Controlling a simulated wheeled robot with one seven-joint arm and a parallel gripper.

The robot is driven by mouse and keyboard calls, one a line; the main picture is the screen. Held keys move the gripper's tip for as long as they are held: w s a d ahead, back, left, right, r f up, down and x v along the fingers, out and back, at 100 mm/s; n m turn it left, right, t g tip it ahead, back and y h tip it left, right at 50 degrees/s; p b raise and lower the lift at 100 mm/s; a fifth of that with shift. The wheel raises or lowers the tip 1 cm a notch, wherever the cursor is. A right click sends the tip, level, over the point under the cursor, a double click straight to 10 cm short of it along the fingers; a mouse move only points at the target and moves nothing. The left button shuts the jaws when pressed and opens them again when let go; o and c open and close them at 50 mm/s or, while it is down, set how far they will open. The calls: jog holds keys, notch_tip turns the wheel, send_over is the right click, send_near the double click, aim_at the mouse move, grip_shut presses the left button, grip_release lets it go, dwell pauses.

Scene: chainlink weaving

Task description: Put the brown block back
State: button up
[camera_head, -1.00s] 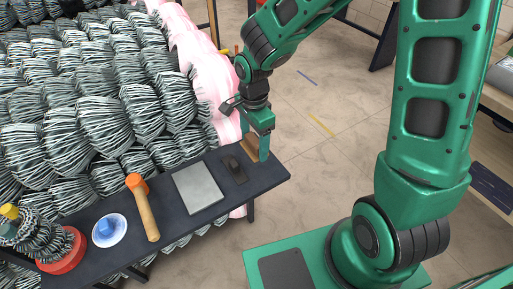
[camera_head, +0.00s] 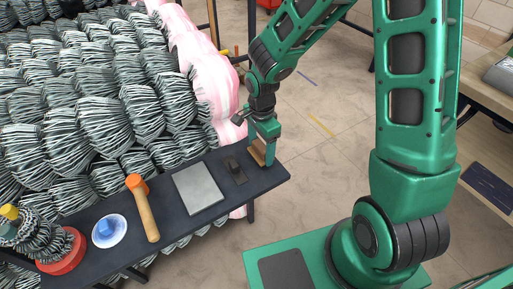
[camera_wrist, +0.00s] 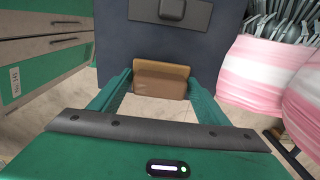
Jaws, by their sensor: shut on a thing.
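The brown block (camera_head: 257,153) is at the right end of the dark narrow table, partly hidden by my gripper (camera_head: 262,150). In the wrist view, the brown block (camera_wrist: 160,79) sits between the two green fingers of my gripper (camera_wrist: 161,86), which is shut on it. There it shows against the table's end, with floor visible below it. I cannot tell whether its underside touches the tabletop.
On the table (camera_head: 262,184) are a dark small block (camera_head: 235,170), a grey plate (camera_head: 198,188), an orange-headed mallet (camera_head: 143,207), a white dish with a blue piece (camera_head: 109,230) and a red-based coil (camera_head: 62,250). Bundled grey wire (camera_head: 105,120) and pink-white rolls (camera_head: 205,70) line the back.

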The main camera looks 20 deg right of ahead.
aim_at(260, 145)
jog(key=shift+f, duration=0.55)
jog(key=o, duration=1.4)
notch_tip(260, 145, up, 12)
jog(key=shift+a+f, duration=0.1)
jog(key=shift+f, duration=0.05)
jog(key=s+d+r+n+h, duration=0.15)
jog(key=s+d+r, duration=0.25)
jog(key=d, duration=0.5)
jog(key=s+d+r+n, duration=0.2)
jog(key=s+d+r, duration=0.15)
jog(key=d, duration=0.45)
jog(key=s+d+n, duration=0.1)
jog(key=s+d, duration=0.1)
jog(key=s, duration=0.3)
jog(key=s+d+r+n+y, duration=0.1)
jog(key=s+d+n, duration=0.1)
jog(key=s, duration=0.3)
jog(key=s+d+r+n, duration=0.1)
jog(key=s+d+n, duration=0.1)
jog(key=s, duration=0.4)
jog(key=shift+s+d+r+y, duration=0.1)
jog(key=shift+d+r+y, duration=0.15)
jog(key=shift+d+y, duration=0.1)
